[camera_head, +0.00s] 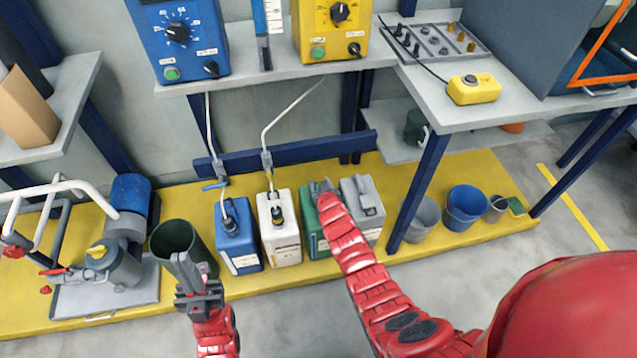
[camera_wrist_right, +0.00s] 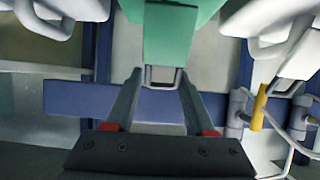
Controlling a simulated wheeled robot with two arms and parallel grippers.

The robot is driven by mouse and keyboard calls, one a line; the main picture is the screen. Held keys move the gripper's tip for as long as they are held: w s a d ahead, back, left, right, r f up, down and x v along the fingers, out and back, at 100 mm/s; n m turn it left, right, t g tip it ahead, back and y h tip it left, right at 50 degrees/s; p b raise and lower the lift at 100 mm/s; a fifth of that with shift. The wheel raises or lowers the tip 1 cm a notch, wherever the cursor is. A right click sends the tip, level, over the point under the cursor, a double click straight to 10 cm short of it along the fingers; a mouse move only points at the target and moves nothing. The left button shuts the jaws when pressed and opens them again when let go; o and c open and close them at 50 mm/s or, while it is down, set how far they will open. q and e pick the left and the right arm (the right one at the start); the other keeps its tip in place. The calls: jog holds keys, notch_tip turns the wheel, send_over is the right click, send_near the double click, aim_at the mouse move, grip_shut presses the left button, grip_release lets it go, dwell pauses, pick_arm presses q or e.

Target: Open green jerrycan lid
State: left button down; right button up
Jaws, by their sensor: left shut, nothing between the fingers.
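The green jerrycan (camera_head: 311,232) stands on the yellow platform between a white can and a grey can. My right arm covers part of it. My right gripper (camera_head: 322,188) is over its top in the head view. In the right wrist view the can's green top part (camera_wrist_right: 175,35) fills the upper middle, with a small metal loop (camera_wrist_right: 163,86) hanging from it. My right gripper (camera_wrist_right: 160,78) has its fingers apart on either side of this loop; I cannot tell whether they touch it. My left gripper (camera_head: 187,270) is shut and empty, in front of the dark green bucket.
A blue can (camera_head: 238,240), the white can (camera_head: 280,238) and the grey can (camera_head: 362,205) stand close beside the green one. The dark green bucket (camera_head: 176,238) and a pump (camera_head: 122,255) are to the left. A table leg (camera_head: 418,190) stands at right.

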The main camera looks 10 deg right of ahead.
jog(key=o, duration=0.3)
jog(key=shift+d, duration=0.4)
jog(key=shift+a, duration=0.25)
jog(key=shift+s, duration=0.1)
jog(key=shift+s+r, duration=0.2)
jog(key=p+v, duration=0.3)
jog(key=v, duration=1.3)
jog(key=shift+s+r, duration=0.15)
jog(key=shift+s, duration=0.15)
